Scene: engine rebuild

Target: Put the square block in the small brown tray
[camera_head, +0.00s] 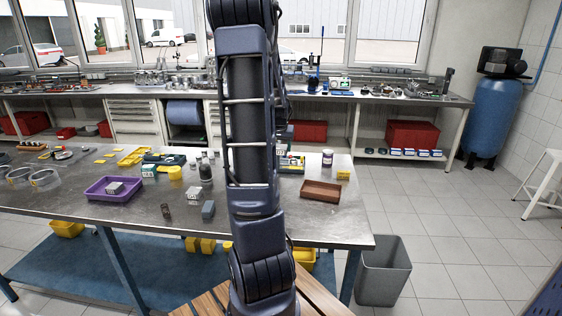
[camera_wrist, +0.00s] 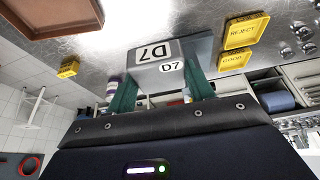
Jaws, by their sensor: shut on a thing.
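The small brown tray (camera_head: 322,191) lies near the right end of the metal table in the head view, and it looks empty there. Its edge shows at the upper left of the wrist view (camera_wrist: 62,32). My gripper (camera_wrist: 162,78) is shut on a grey square block (camera_wrist: 172,48) with "D7" labels, between its green fingers. In the wrist view the block is apart from the tray, to its right.
A purple tray (camera_head: 112,189) holding a grey block stands at the left on the table (camera_head: 140,215). Other small blocks (camera_head: 208,210) lie left of my arm.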

